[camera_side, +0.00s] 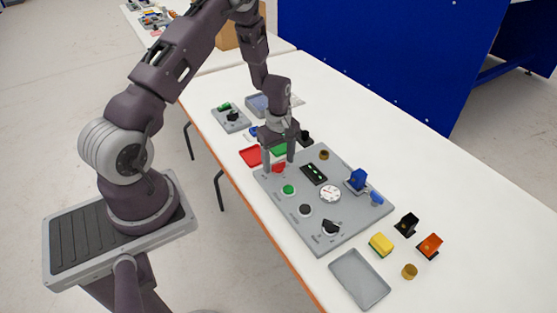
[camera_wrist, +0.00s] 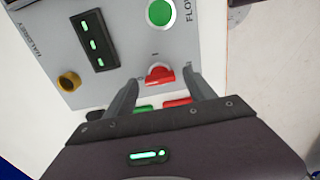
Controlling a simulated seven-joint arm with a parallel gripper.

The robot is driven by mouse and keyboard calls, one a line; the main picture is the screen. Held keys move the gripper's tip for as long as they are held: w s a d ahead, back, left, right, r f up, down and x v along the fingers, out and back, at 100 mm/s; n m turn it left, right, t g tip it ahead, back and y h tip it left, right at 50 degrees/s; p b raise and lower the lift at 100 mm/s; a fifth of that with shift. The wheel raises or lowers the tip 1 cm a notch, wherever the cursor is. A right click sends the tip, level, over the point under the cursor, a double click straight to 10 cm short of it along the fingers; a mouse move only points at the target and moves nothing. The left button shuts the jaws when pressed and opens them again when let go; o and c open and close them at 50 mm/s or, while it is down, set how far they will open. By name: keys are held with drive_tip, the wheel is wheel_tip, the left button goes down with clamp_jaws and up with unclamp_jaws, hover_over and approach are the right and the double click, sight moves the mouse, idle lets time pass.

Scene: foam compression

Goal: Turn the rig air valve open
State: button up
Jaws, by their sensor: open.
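A red turn knob (camera_wrist: 160,74) sits on the grey panel (camera_wrist: 130,15), with small marks beside it. No label naming it as the air valve is readable. It also shows in the side view (camera_side: 279,168), near the panel's far left end. My gripper (camera_wrist: 164,80) is open, with one finger on each side of the knob in the wrist view. In the side view my gripper (camera_side: 278,162) points down over that end of the panel. I cannot tell whether either finger touches the knob. A blue fitting (camera_side: 357,179) stands at the panel's right edge.
A green button (camera_side: 288,189), black button (camera_side: 305,210), black knob (camera_side: 331,227), gauge (camera_side: 330,193) and brass piece (camera_side: 324,155) are on the panel. A red tray (camera_side: 250,156) lies beside it. A grey tray (camera_side: 359,279) and yellow block (camera_side: 381,244) are nearer.

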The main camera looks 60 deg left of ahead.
drive_tip(key=shift+f, duration=0.1)
drive_tip(key=shift+c, duration=0.2)
drive_tip(key=c, duration=1.3)
drive_tip(key=shift+c, duration=0.2)
drive_tip(key=shift+m, duration=0.4)
drive_tip(key=m, duration=0.8)
drive_tip(key=shift+m, duration=0.3)
drive_tip(key=m, duration=0.4)
drive_tip(key=shift+m, duration=2.2)
